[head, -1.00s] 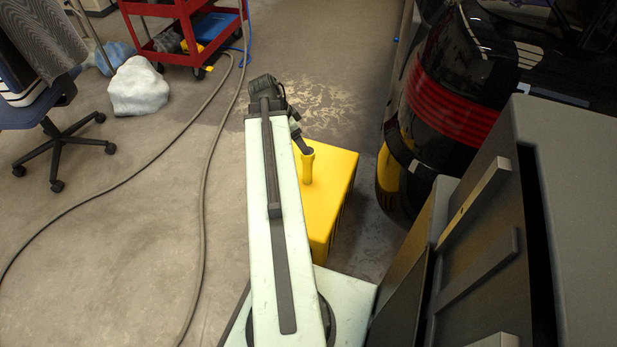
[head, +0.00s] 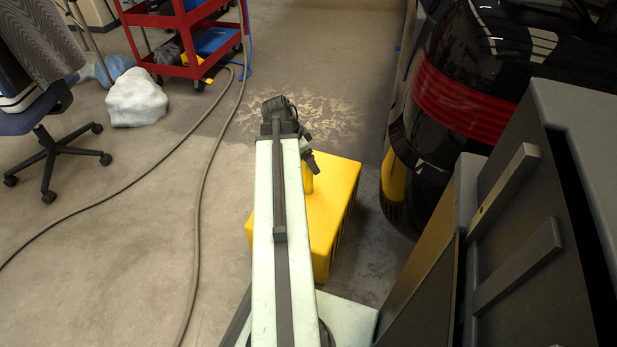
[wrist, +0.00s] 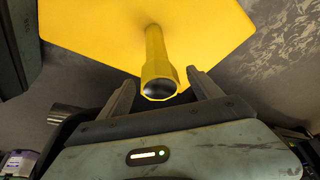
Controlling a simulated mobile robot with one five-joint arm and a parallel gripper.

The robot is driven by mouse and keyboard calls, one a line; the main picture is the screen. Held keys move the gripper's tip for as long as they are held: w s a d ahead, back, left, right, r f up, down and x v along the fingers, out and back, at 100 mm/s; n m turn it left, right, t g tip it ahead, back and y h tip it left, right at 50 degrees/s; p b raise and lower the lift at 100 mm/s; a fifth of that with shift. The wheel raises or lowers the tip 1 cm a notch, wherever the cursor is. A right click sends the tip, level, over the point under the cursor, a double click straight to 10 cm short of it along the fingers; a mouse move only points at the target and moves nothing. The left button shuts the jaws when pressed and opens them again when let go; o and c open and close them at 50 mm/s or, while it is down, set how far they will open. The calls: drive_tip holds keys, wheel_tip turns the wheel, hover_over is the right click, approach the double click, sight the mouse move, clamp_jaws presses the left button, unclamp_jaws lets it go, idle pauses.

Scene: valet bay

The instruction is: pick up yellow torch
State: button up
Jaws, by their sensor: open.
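The yellow torch (wrist: 157,62) stands out from the top of a yellow box (wrist: 80,28) in the wrist view, its wider dark-lensed end towards me. My gripper (wrist: 160,92) is open, with one finger on each side of that wide end and a visible gap on both sides. In the head view the torch (head: 308,180) shows only in part beside my gripper (head: 312,168), on the yellow box (head: 335,215). My arm hides part of the box and of the torch.
A black car (head: 440,110) with a red light band stands right of the box. A dark grey cabinet (head: 540,200) is close on the right. A hose (head: 200,210) lies on the floor at left, near an office chair (head: 50,150), a white bundle (head: 136,97) and a red cart (head: 180,70).

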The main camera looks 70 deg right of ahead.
drive_tip(key=shift+r, duration=0.1)
clamp_jaws()
